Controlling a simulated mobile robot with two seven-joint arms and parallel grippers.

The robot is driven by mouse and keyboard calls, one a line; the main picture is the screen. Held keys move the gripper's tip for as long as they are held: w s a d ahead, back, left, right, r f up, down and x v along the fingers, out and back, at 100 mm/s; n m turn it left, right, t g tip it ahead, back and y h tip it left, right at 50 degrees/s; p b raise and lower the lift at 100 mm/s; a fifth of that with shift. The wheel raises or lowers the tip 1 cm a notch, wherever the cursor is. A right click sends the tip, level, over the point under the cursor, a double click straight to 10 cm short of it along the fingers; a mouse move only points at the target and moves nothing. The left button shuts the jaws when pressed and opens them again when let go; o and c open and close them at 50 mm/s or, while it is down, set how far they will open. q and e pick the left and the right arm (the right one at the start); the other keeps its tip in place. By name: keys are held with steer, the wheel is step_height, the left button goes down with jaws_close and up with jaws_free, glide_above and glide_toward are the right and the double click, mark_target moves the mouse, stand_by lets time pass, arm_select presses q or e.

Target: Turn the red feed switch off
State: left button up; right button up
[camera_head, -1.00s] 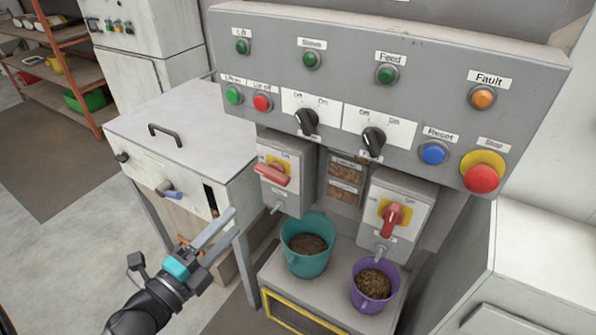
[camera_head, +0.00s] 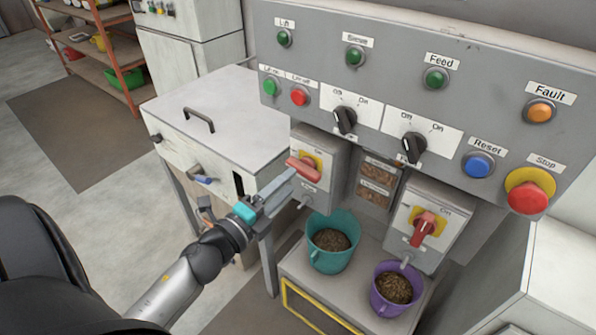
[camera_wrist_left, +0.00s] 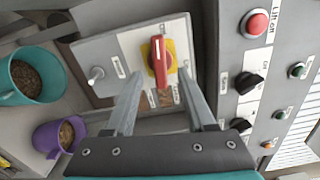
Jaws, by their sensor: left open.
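Two red rotary switches with yellow plates sit on grey boxes under the panel. The left red switch (camera_head: 304,169) has its handle lying roughly sideways; the right red switch (camera_head: 424,228) has its handle roughly upright. Their small labels are too blurred to read. My left gripper (camera_head: 287,184) is open just in front of the left switch. In the left wrist view the red handle (camera_wrist_left: 159,68) shows between the two spread fingertips (camera_wrist_left: 159,80); I cannot tell whether they touch it. My right gripper is not in view.
The control panel (camera_head: 390,70) with black knobs, buttons and lamps overhangs the switches. A teal bucket (camera_head: 331,260) and a purple bucket (camera_head: 391,310) of pellets stand below. A white cabinet (camera_head: 245,110) stands left, close to my left arm.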

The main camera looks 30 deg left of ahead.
mark_target(300, 173)
arm_select(q)
steer(key=shift+w+d, duration=0.2)
steer(key=shift+w, duration=2.1)
jaws_close()
